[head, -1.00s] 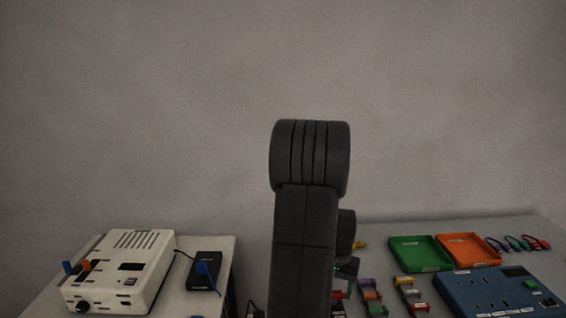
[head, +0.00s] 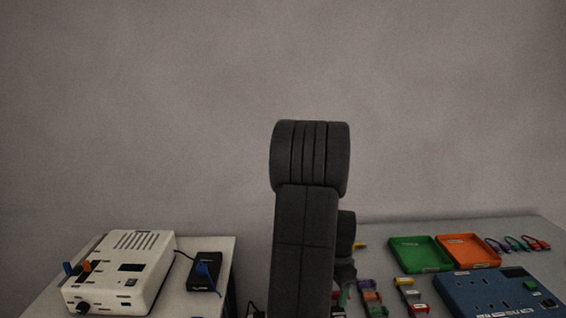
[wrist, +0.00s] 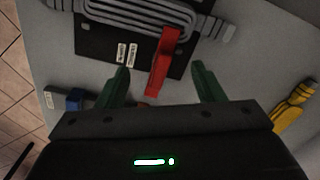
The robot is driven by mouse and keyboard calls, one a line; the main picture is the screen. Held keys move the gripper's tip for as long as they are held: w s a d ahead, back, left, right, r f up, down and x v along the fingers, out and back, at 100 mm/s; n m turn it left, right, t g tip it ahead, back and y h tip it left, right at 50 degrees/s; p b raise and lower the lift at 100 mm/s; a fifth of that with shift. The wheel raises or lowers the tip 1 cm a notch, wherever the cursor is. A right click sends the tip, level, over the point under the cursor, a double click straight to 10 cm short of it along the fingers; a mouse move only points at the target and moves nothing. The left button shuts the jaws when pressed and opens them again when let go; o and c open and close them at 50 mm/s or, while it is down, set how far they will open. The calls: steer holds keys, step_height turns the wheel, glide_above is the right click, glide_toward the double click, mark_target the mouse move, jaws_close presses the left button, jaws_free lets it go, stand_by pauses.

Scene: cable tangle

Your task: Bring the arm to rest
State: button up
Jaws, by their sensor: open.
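My gripper (wrist: 160,85) shows in the wrist view with its two green fingers spread apart, open. A red strip-like piece (wrist: 162,62) lies in the picture between and beyond the fingertips, over a black plate (wrist: 100,42); I cannot tell its height relative to the fingers. Nothing is visibly held. In the head view my dark arm stands upright in the middle and hides part of the table; the gripper itself is not clearly seen there.
A grey coiled cable (wrist: 150,12) lies on the black plate. A yellow connector (wrist: 295,105) and a blue connector (wrist: 75,99) lie either side. Green (head: 420,254) and orange (head: 468,251) trays and a blue socket panel (head: 500,292) stand right; a white device (head: 120,270) stands left.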

steer(key=shift+m, duration=0.4)
steer(key=shift+r, duration=3.15)
steer(key=shift+r, duration=0.15)
